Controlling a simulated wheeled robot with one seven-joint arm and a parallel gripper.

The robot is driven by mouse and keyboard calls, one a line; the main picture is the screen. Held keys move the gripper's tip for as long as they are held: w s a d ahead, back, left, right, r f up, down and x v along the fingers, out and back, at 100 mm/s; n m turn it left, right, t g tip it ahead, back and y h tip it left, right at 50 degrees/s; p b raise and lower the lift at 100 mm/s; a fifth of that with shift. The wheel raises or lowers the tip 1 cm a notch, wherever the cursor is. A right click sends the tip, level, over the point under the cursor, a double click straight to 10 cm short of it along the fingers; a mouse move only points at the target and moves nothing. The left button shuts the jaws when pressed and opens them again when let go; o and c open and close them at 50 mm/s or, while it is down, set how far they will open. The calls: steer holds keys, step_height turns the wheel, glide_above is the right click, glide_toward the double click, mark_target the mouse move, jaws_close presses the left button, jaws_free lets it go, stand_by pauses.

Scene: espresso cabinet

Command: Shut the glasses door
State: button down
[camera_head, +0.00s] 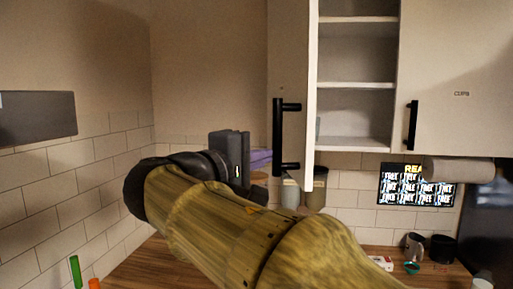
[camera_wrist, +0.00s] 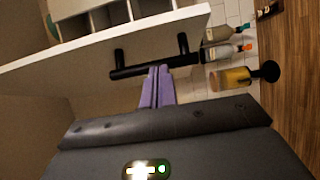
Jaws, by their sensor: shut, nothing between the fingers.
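The open cabinet door (camera_head: 290,95) stands swung out from the cabinet, seen nearly edge-on, with a black bar handle (camera_head: 279,138) on its outer face. The open shelves (camera_head: 356,84) show to its right. In the wrist view the door (camera_wrist: 75,65) runs as a pale panel across the top, with its handle (camera_wrist: 130,72) on the near side. My gripper (camera_head: 262,155) has purple fingers and is just left of the handle's lower part. In the wrist view my shut, empty fingers (camera_wrist: 157,70) overlap the handle bar; I cannot tell whether they touch it.
The door marked CUPS (camera_head: 455,65) is shut on the right. A paper roll (camera_head: 460,170) and a sign (camera_head: 415,187) are below it. Bottles (camera_wrist: 228,50) stand beyond the handle. A grey box (camera_head: 35,118) is on the left wall. The wooden counter (camera_head: 150,268) lies below.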

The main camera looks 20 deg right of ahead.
steer(key=shift+w+a+f, duration=0.1)
steer(key=shift+w+f, duration=0.05)
steer(key=p, duration=0.4)
glide_toward(297, 146)
steer(key=x, duration=0.5)
steer(key=shift+d, duration=0.4)
steer(key=shift+w, duration=0.1)
